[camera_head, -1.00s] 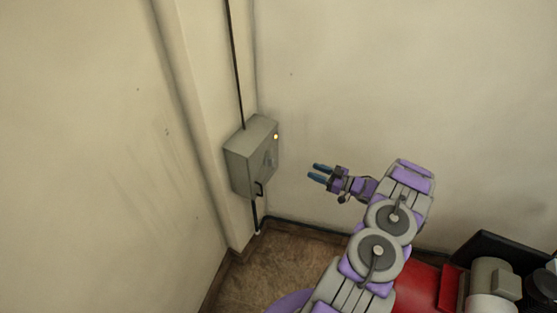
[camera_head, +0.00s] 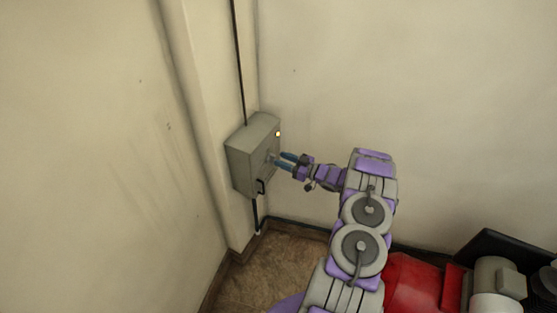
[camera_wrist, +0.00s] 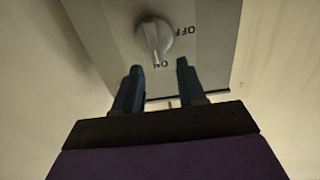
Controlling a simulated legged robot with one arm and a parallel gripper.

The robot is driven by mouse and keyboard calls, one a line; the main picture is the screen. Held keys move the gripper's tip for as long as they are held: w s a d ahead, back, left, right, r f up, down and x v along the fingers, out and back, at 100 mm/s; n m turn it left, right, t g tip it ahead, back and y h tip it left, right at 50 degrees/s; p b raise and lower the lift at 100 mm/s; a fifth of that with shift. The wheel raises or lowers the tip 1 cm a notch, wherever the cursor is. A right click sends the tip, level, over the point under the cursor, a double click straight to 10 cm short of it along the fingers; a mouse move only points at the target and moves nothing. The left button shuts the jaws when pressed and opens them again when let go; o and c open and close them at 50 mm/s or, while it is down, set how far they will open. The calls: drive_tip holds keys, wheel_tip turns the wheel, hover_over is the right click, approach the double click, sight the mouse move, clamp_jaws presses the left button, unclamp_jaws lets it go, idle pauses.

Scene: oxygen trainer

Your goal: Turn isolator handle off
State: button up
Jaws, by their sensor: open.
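In the head view my gripper (camera_head: 279,160) is close to the box front and partly hides the handle area.
A black bracket (camera_head: 261,187) sticks out at the box's lower front edge. A dark conduit (camera_head: 238,62) runs up the wall from the box. Red and grey machinery (camera_head: 420,283) stands at the lower right. Bare wall lies right of the box.

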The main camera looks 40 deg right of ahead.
sight(272, 159)
drive_tip(key=shift+x, duration=1.05)
drive_tip(key=shift+w+d+f, duration=0.1)
drive_tip(key=shift+w+d, duration=0.1)
drive_tip(key=shift+w, duration=0.2)
drive_tip(key=shift+a, duration=0.25)
drive_tip(key=c, duration=0.5)
drive_tip(key=shift+d, duration=0.1)
clamp_jaws()
